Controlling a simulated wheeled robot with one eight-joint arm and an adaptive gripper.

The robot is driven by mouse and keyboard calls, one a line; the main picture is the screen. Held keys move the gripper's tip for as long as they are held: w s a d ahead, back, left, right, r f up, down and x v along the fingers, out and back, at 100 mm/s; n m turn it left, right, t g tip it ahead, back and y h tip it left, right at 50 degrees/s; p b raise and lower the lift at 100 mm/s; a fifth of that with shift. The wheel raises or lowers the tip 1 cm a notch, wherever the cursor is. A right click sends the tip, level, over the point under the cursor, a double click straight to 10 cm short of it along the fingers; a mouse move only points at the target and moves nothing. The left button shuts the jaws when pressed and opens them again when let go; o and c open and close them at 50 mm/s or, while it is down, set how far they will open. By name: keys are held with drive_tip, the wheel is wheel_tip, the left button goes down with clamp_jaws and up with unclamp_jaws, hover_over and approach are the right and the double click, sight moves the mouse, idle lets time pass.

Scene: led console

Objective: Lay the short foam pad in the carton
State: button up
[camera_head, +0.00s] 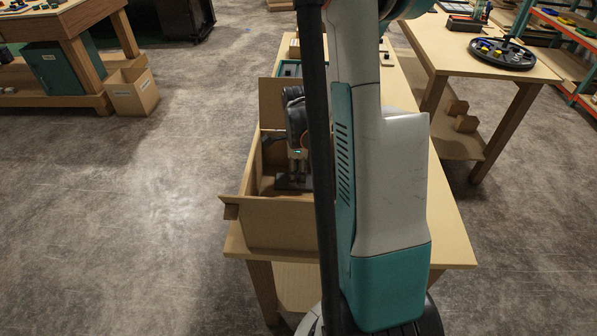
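The carton (277,226) is an open brown box standing on the near end of the light wood table. Its flaps stand out, one upright at the back and one folded out at the near left. My gripper (297,182) points down inside the carton, partly hidden by my own arm and a dark post. A dark grey flat piece (284,184), possibly the short foam pad, shows low in the carton at the fingertips. I cannot tell whether the fingers grip it or only touch it, nor whether it rests on the carton floor.
The table (446,240) is bare at right of my arm. A second table (458,50) with a black wheel-like part (502,54) stands at back right. A workbench (70,22) and a small open bin (132,92) stand at far left. The floor at left is clear.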

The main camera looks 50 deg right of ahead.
drive_tip(key=shift+r, duration=0.1)
wheel_tip(320, 180, up, 12)
drive_tip(key=p, duration=0.4)
idle(0.4)
